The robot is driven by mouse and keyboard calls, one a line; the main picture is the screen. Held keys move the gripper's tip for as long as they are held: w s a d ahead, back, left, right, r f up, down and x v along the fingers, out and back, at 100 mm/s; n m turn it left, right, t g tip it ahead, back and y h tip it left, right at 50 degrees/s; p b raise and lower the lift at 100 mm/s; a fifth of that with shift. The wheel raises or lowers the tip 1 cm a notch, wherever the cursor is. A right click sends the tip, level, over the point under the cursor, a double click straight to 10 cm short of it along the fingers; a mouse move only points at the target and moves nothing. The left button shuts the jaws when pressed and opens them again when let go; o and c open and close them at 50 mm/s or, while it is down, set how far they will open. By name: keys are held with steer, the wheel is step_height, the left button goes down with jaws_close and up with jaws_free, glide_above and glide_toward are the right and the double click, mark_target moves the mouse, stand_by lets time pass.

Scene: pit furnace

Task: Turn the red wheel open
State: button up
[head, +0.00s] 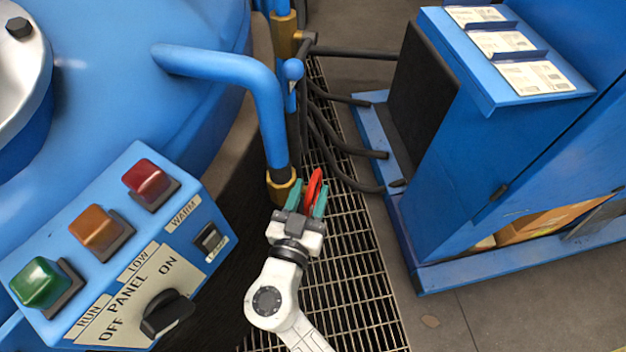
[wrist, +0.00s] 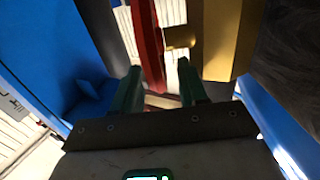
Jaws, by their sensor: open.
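The red wheel (head: 315,185) shows nearly edge-on in the head view, beside the brass fitting on the blue pipe. My gripper (head: 306,202) is open, with its two green fingers on either side of the wheel's near part. In the wrist view the red wheel (wrist: 147,45) runs down from the top edge to between the fingertips of my gripper (wrist: 158,82). A gap shows beside it on the right. I cannot tell whether a finger touches it. A brass stem (wrist: 180,38) stands to the right of the wheel. Most of the wheel's face is hidden.
The blue pipe (head: 268,100) with its brass fitting (head: 283,188) is close left of my gripper. A control panel (head: 130,235) with coloured buttons is at left. A blue cabinet (head: 480,130) stands at right. Black hoses (head: 335,150) lie over the floor grating (head: 350,270).

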steer(key=shift+w+d, duration=0.15)
steer(key=shift+w, duration=0.5)
steer(key=shift+w+d, duration=0.15)
steer(key=shift+w, duration=0.5)
jaws_close()
